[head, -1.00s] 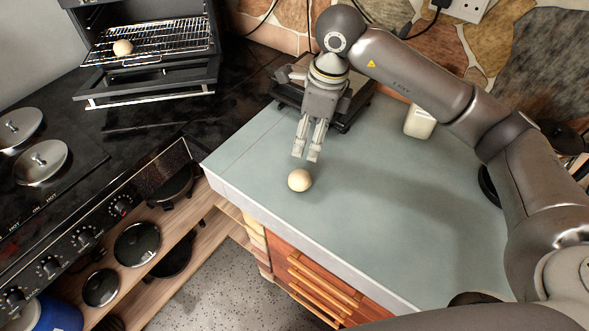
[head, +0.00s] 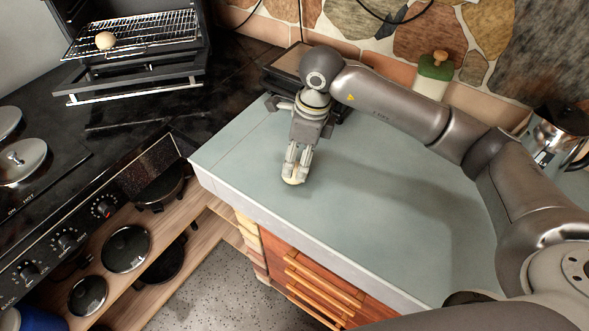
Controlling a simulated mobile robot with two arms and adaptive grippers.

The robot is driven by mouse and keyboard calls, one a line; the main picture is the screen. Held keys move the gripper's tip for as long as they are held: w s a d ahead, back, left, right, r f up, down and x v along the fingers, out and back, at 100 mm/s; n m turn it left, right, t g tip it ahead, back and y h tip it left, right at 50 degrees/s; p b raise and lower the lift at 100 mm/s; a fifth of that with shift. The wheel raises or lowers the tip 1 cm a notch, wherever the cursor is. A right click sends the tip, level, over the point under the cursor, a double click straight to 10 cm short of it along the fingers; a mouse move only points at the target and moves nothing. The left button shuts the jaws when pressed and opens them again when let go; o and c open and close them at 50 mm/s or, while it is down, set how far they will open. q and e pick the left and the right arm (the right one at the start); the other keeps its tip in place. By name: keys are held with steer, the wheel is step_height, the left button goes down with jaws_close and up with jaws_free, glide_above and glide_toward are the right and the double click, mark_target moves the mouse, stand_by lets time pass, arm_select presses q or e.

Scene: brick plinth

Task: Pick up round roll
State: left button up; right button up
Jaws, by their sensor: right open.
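A pale round roll (head: 292,181) lies on the grey-green countertop (head: 370,215), near its front left edge. My right gripper (head: 296,172) points down over this roll, with its fingers at the roll and covering most of it. The gripper is open; whether the fingers touch the roll cannot be told. A second round roll (head: 105,40) sits on the wire rack of the open oven (head: 130,75) at the upper left. My left gripper is not in view.
A dark appliance (head: 285,68) stands behind my right gripper. A green-topped bottle (head: 433,75) and a metal pot (head: 556,130) stand at the back right. The stove (head: 50,220) with lids is at the left. The counter's middle is clear.

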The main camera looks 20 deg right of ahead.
mark_target(297, 166)
steer(key=f, duration=0.1)
steer(key=f+p, duration=0.1)
steer(key=f, duration=0.1)
steer(key=f+p, duration=0.1)
steer(key=shift+w+a+f, duration=0.2)
steer(key=shift+w+f, duration=0.1)
steer(key=shift+w, duration=0.05)
steer(key=shift+a+f, duration=0.1)
steer(key=shift+f, duration=0.45)
steer(key=c, duration=0.8)
